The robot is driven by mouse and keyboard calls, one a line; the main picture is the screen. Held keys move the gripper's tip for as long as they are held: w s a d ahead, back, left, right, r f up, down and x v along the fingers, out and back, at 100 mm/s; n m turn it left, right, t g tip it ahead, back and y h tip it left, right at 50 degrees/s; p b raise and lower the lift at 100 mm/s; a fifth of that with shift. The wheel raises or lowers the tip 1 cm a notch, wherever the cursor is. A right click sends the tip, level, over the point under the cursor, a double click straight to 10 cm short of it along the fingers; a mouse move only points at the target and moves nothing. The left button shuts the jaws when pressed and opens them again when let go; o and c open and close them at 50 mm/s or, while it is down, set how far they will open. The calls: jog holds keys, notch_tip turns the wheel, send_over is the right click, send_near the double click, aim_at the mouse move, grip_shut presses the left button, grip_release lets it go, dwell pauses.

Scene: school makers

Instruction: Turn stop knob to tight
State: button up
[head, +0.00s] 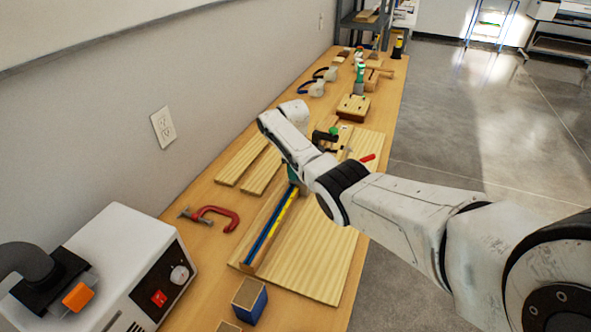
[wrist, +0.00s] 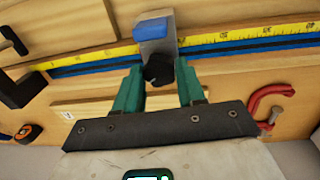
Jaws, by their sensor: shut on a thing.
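The stop knob (wrist: 157,71) is small and black, in the middle of the wrist view. It is on the front of a grey metal stop (wrist: 157,48) with a blue top. The stop sits at a rail with a yellow measuring tape (wrist: 254,38) and a blue strip. My gripper (wrist: 159,66) has teal fingers, one on each side of the knob, and is shut on it. In the head view, the rail (head: 269,231) lies on the bench, and my arm hides the knob and most of the gripper. I cannot tell how tight the knob is.
A red C-clamp (head: 219,214) lies left of the rail and also shows in the wrist view (wrist: 257,100). A white machine (head: 127,249) and a blue-sided block (head: 250,297) are at the near end. Several tools stand farther along the bench. Open floor lies right.

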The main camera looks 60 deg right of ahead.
jog(key=m, duration=0.3)
jog(key=shift+f+m+b, duration=0.1)
jog(key=shift+m+b, duration=0.3)
jog(key=m+b, duration=0.1)
jog(key=m, duration=0.2)
jog(key=shift+w+m, duration=0.1)
jog(key=shift+m, duration=0.2)
jog(key=m+b, duration=0.1)
jog(key=m, duration=0.2)
jog(key=shift+m+g+b, duration=0.3)
jog(key=shift+m, duration=0.1)
jog(key=m+b, duration=0.1)
jog(key=m, duration=0.2)
jog(key=shift+m+y, duration=0.3)
jog(key=m+b, duration=0.1)
jog(key=m, duration=0.2)
jog(key=shift+d+m+b, duration=0.1)
jog(key=shift+m+b, duration=0.2)
jog(key=shift+b, duration=0.1)
jog(key=m+b, duration=0.1)
jog(key=m, duration=0.2)
jog(key=shift+m, duration=0.3)
jog(key=m+b, duration=0.1)
jog(key=m, duration=0.5)
jog(key=shift+d+m+y+b, duration=0.1)
jog(key=shift+m+y+b, duration=0.2)
jog(key=shift+y+b, duration=0.1)
